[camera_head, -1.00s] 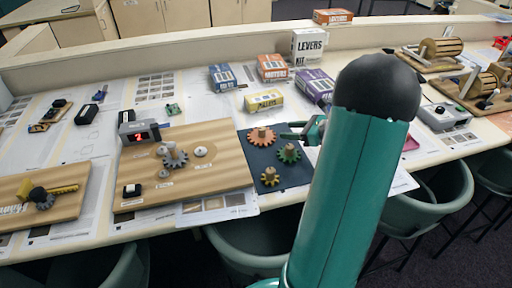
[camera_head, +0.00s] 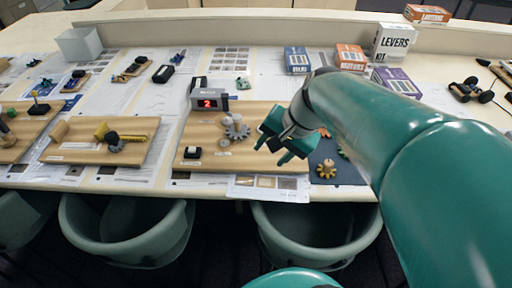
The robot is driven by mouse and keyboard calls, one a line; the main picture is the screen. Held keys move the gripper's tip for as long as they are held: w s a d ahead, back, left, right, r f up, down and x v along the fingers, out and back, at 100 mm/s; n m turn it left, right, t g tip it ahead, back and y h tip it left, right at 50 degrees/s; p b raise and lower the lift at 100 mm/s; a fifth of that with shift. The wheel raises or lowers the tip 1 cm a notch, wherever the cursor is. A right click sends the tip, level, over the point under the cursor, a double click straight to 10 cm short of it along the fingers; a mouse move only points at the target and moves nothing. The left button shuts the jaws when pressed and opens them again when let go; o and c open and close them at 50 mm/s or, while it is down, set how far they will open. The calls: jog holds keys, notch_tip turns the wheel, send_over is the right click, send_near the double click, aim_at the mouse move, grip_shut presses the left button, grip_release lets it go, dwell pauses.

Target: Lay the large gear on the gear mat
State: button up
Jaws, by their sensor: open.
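The dark blue gear mat (camera_head: 345,176) lies right of the wooden gear board (camera_head: 268,110), partly hidden by my arm. An orange-red gear (camera_head: 324,132) shows only at its edge behind my gripper. A yellow gear (camera_head: 326,169) lies on the mat, and a green gear (camera_head: 342,154) is mostly hidden by my arm. A grey gear (camera_head: 236,127) with a wooden knob sits on the board. My gripper (camera_head: 271,151) is open and empty over the right part of the board, right of the grey gear and apart from it. I cannot tell which gear is the large one.
A display box (camera_head: 208,100) reading 2 stands at the board's back, and a black-and-white button block (camera_head: 192,153) at its front left. Another wooden board (camera_head: 90,150) lies left. Kit boxes (camera_head: 297,60) stand behind. Chairs (camera_head: 125,225) line the front edge.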

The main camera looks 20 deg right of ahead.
jog(key=s+a+r+n+t+h, duration=0.1)
jog(key=s+a+r+n+h, duration=0.1)
jog(key=s+n, duration=0.4)
jog(key=shift+s+a+r+n+t+h, duration=0.35)
jog(key=shift+a+n+h, duration=0.35)
jog(key=shift+a+n, duration=0.75)
jog(key=shift+w+d+n, duration=0.1)
jog(key=shift+d+n, duration=0.15)
jog(key=shift+d, duration=0.05)
